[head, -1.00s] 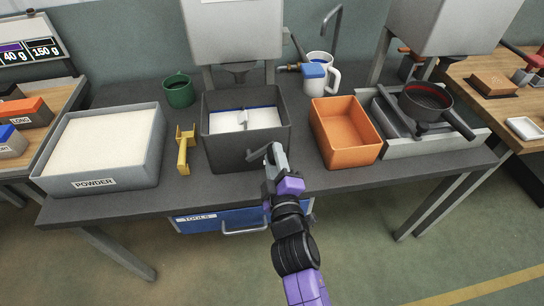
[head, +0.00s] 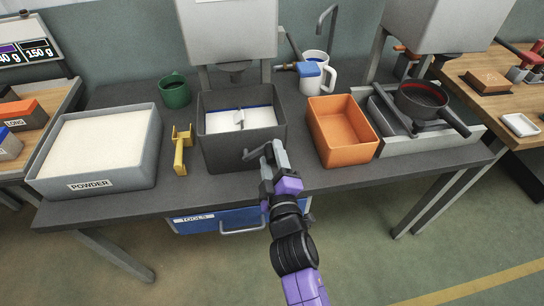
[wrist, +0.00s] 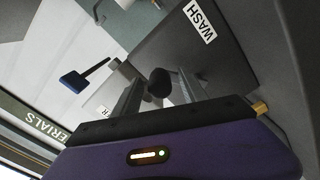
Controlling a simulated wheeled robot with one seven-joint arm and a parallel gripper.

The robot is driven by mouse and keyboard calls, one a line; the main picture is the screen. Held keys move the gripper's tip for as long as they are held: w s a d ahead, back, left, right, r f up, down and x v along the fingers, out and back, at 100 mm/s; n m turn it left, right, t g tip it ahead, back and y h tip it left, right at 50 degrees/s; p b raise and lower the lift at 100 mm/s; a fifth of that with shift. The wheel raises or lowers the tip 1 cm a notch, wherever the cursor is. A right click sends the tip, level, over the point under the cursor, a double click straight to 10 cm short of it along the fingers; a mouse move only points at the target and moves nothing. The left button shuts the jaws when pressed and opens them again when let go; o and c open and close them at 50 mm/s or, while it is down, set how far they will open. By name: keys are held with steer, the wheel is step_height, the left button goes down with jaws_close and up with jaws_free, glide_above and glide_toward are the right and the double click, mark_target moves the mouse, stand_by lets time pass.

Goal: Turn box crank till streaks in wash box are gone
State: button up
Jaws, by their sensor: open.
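The dark grey wash box (head: 230,158) stands at the middle of the bench. Its WASH label (wrist: 199,20) shows in the wrist view. Inside it are a white surface with a blue edge and a small upright paddle (head: 240,118); streaks are too small to make out. The crank (head: 252,155) sticks out from the box's front wall. My gripper (head: 273,150) is open at the crank's outer end, in front of the box. In the wrist view, a dark round knob (wrist: 159,82) shows between my fingers (wrist: 160,95); whether they touch it I cannot tell.
An orange tray (head: 359,154) stands close on the right, with a pan (head: 422,100) beyond it. A yellow tool (head: 181,152) and the powder tray (head: 152,165) are on the left. A blue drawer (head: 205,222) with a handle is below the bench top.

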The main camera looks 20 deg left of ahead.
steer(key=p+v, duration=0.3)
steer(key=v, duration=0.3)
steer(key=shift+s+d+r, duration=0.1)
steer(key=shift+s+d, duration=0.05)
steer(key=shift+s, duration=0.05)
steer(key=shift+s+d, duration=0.35)
steer(key=shift+s, duration=0.15)
